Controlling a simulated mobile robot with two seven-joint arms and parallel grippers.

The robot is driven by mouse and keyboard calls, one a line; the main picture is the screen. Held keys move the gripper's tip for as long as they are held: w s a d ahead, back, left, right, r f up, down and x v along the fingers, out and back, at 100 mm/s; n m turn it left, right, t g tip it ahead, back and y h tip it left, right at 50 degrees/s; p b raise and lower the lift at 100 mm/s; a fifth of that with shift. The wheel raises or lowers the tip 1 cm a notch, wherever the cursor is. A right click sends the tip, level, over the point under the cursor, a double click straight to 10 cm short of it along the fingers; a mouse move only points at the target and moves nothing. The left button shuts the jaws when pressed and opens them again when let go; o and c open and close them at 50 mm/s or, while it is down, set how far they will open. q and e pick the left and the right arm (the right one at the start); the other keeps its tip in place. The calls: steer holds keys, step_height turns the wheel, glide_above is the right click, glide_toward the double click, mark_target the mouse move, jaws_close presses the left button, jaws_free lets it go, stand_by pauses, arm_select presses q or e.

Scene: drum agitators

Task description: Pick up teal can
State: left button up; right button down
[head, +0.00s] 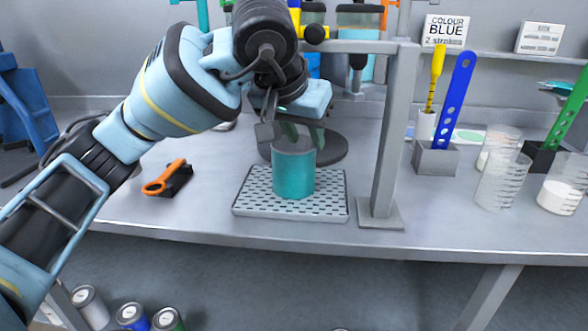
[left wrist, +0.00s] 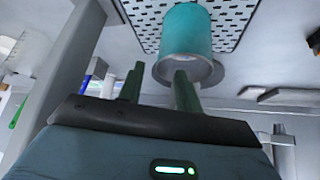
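The teal can (head: 294,180) stands upright, open end up, on a light perforated tray (head: 245,205) on the bench. It also shows in the left wrist view (left wrist: 187,30), with its grey rim facing the camera. My left gripper (head: 283,138) points down at the can from just above its rim. In the left wrist view the fingers of this gripper (left wrist: 157,82) are apart with a gap between them. One fingertip overlaps the can's open top; the other is to the left of it. I cannot tell whether either touches the can. My right gripper is not in view.
A grey upright post (head: 389,150) stands close to the right of the tray. An orange-handled tool (head: 163,180) lies to the left. A dark round plate (head: 330,146) is behind the can. Clear beakers (head: 502,182) and a blue paddle (head: 457,95) in a holder stand at right.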

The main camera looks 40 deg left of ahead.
mark_target(308, 151)
arm_select(q)
steer(key=shift+s+b+x, duration=0.1)
steer(key=shift+b+x, duration=0.15)
steer(key=shift+x, duration=1.65)
steer(key=shift+s+b+x, duration=0.15)
steer(key=shift+b+x, duration=0.1)
steer(key=shift+x, duration=1.7)
steer(key=shift+a+f, duration=0.1)
steer(key=shift+f, duration=0.05)
steer(key=shift+c, duration=0.3)
jaws_close()
